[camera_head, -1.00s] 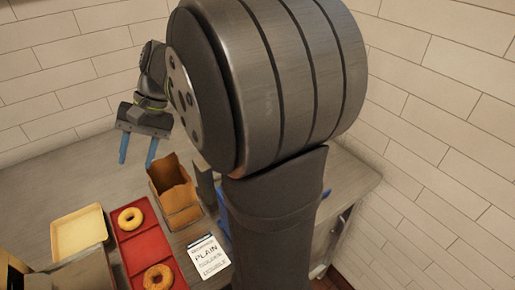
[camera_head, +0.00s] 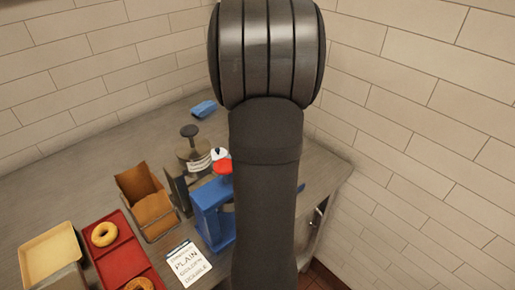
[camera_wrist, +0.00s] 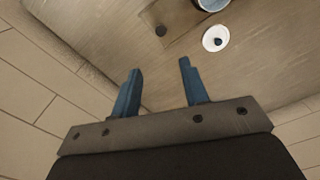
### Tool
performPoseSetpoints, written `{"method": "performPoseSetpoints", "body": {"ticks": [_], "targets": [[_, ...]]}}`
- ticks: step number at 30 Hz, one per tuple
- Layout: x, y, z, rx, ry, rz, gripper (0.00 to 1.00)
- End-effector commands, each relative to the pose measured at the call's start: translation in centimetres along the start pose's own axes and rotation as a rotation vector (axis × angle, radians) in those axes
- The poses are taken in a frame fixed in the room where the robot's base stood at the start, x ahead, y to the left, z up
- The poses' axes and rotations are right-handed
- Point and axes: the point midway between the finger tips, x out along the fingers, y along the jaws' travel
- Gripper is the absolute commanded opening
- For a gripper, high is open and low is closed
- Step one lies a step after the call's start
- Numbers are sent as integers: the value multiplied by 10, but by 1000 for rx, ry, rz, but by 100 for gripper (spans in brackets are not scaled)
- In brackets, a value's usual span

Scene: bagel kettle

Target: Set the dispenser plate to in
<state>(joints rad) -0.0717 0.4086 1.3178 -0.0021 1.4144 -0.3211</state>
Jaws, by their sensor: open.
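I cannot tell for sure which part is the dispenser plate. In the wrist view a flat brown plate (camera_wrist: 185,22) with a dark knob (camera_wrist: 161,30) lies beyond my fingertips, beside a white disc (camera_wrist: 215,39) with a black centre. My gripper (camera_wrist: 158,78) is open and empty, its blue fingers apart and not touching the plate. In the head view a grey canister with a dark knob (camera_head: 190,131) stands behind a blue stand (camera_head: 211,218) with a red top (camera_head: 222,167).
A brown open box (camera_head: 147,200), a red tray (camera_head: 120,262) with bagels, a yellowish tray (camera_head: 50,256) and a printed card (camera_head: 188,265) are on the counter at left and front. A small blue piece (camera_head: 204,109) shows at the back. Tiled walls close the back and right.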

Motion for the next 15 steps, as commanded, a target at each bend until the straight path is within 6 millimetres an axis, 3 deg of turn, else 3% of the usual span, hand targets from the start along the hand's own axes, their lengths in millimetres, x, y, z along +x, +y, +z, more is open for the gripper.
{"method": "performPoseSetpoints", "body": {"ticks": [5, 15], "targets": [[26, -1, 1, 0, -4, -2, 41], [101, -2, 1, 0, -5, -3, 41]]}}
